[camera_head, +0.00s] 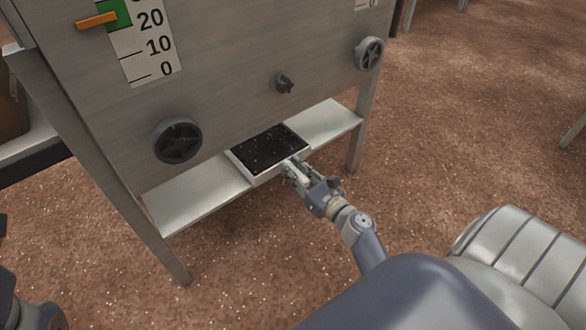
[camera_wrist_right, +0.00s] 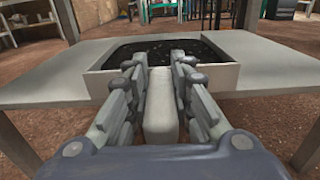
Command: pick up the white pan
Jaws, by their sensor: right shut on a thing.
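The white pan (camera_head: 238,166) is a shallow rectangular tray with a dark, speckled inside. It sits on the low metal shelf under the big panel. Its pale handle shows in the right wrist view (camera_wrist_right: 160,105), pointing toward me. My right gripper (camera_head: 290,168) is at the pan's near edge, and in the right wrist view its two fingers (camera_wrist_right: 160,85) lie on both sides of the handle, shut on it. The pan's front wall shows in the right wrist view (camera_wrist_right: 222,76). My left gripper is not clearly in view.
The grey shelf (camera_head: 190,198) has bare room on both sides of the pan. A metal leg (camera_head: 362,125) stands right of the shelf. Brown floor is open at right.

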